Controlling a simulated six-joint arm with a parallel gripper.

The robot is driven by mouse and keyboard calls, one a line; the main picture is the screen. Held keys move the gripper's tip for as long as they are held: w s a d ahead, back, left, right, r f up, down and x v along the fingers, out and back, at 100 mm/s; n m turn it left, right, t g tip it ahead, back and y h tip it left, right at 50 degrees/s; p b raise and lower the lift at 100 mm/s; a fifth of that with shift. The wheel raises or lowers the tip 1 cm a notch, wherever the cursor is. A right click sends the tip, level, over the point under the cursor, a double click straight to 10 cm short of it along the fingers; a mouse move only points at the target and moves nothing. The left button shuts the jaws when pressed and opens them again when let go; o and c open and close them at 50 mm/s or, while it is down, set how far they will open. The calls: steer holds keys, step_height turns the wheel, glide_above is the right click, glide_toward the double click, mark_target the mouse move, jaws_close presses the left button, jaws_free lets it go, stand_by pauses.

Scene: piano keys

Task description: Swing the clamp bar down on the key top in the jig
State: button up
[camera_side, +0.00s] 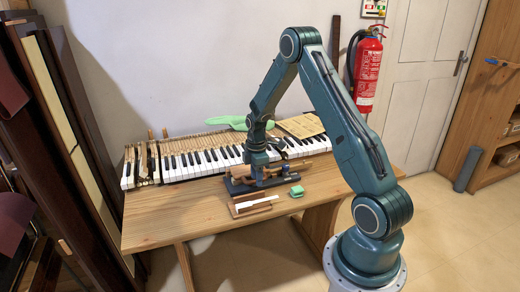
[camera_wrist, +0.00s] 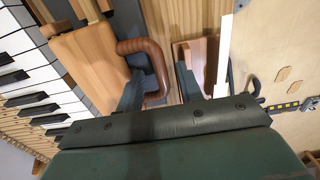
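My gripper (camera_side: 262,178) points down over the dark jig base (camera_side: 236,187) on the wooden table. In the wrist view its two fingers (camera_wrist: 160,90) are apart. A brown curved bar or handle (camera_wrist: 152,55) lies between them, nearer the left finger; contact is unclear. A wooden block (camera_wrist: 88,55) is left of the bar. A long white key top (camera_side: 262,199) lies on a wooden piece in front of the jig base; a white strip also shows right of the fingers in the wrist view (camera_wrist: 224,55). The clamp's full shape is hidden by my gripper in the side view.
A row of piano keys (camera_side: 200,164) runs along the back of the table (camera_side: 165,215), close behind the jig. A small green block (camera_side: 296,191) sits right of the white key top. A green cloth (camera_side: 262,122) lies behind the keys. The table's front left is clear.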

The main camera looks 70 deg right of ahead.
steer(key=shift+r, duration=2.85)
steer(key=shift+a+r, duration=0.1)
steer(key=shift+r, duration=0.05)
steer(key=shift+a+r, duration=0.15)
steer(key=shift+r, duration=0.1)
steer(key=s+a+r+m+t, duration=0.2)
steer(key=s+a+r+m, duration=0.2)
steer(key=a+r, duration=1.2)
steer(key=s+a+r+m+t, duration=0.1)
steer(key=s+a+r+m, duration=0.1)
steer(key=s+a, duration=0.3)
steer(key=s+a+r+m+t, duration=0.2)
steer(key=s+a+r+m, duration=0.1)
steer(key=s, duration=0.8)
steer(key=shift+a+r+t, duration=0.3)
steer(key=shift+a+r, duration=0.15)
steer(key=shift+a, duration=0.5)
